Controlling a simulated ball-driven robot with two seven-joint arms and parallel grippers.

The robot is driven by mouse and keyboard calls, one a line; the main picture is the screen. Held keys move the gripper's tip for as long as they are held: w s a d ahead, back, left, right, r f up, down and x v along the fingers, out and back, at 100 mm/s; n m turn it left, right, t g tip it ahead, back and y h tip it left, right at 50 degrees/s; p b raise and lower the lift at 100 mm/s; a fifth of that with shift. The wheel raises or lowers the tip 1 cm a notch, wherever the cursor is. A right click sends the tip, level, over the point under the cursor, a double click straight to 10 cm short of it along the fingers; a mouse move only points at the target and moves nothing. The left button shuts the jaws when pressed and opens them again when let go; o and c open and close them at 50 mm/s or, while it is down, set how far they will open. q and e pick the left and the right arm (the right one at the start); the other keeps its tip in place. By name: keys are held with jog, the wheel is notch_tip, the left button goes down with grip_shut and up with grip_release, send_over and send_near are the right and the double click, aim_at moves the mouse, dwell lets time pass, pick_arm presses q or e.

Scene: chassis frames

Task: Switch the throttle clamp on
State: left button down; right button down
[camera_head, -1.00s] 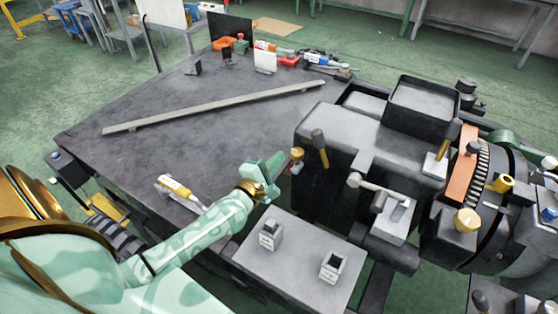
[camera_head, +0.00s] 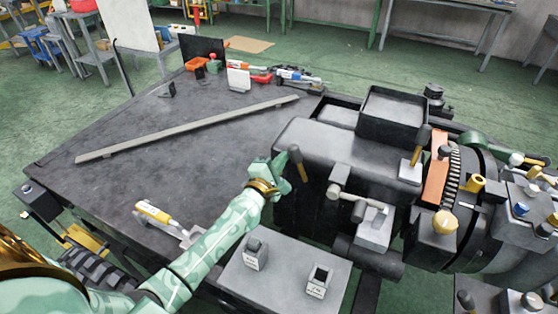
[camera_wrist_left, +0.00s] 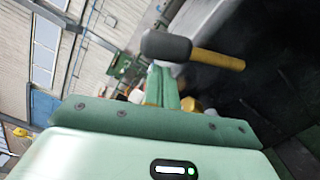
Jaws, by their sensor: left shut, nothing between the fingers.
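A lever with a dark grip and a brass-yellow rod (camera_head: 298,164) stands at the left end of the dark machine housing. No label shows, so I cannot tell if it is the throttle clamp. My left gripper (camera_head: 278,166) is shut and empty, just left of this lever. In the left wrist view the lever's dark grip (camera_wrist_left: 166,46) and yellow rod lie across the picture just beyond the shut fingers (camera_wrist_left: 163,86). I cannot tell whether they touch. A brass knob beside the lever is mostly hidden behind the gripper. My right gripper is out of view.
The dark machine housing (camera_head: 330,150) carries other levers and a grey crank handle (camera_head: 345,193). A yellow-handled tool (camera_head: 153,211) and a long bar (camera_head: 190,130) lie on the dark table.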

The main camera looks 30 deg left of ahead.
aim_at(295, 158)
pick_arm(q)
jog(key=shift+d+r+m+p, duration=0.25)
jog(key=shift+m+p, duration=0.15)
jog(key=shift+p, duration=0.05)
jog(key=shift+d, duration=0.1)
jog(key=d+r+m+p, duration=0.1)
jog(key=m+p, duration=0.1)
jog(key=d+r+m+p, duration=0.1)
jog(key=d+m+p, duration=0.1)
jog(key=shift+w+d+p, duration=0.15)
jog(key=shift+p, duration=0.15)
jog(key=shift+d+r+m+p, duration=0.1)
jog(key=shift+d+m+p, duration=0.5)
jog(key=shift+d+m, duration=0.2)
jog(key=shift+w+d+f+m+p, duration=0.15)
jog(key=shift+d+m+p, duration=0.45)
jog(key=shift+d, duration=0.65)
jog(key=shift+f, duration=0.1)
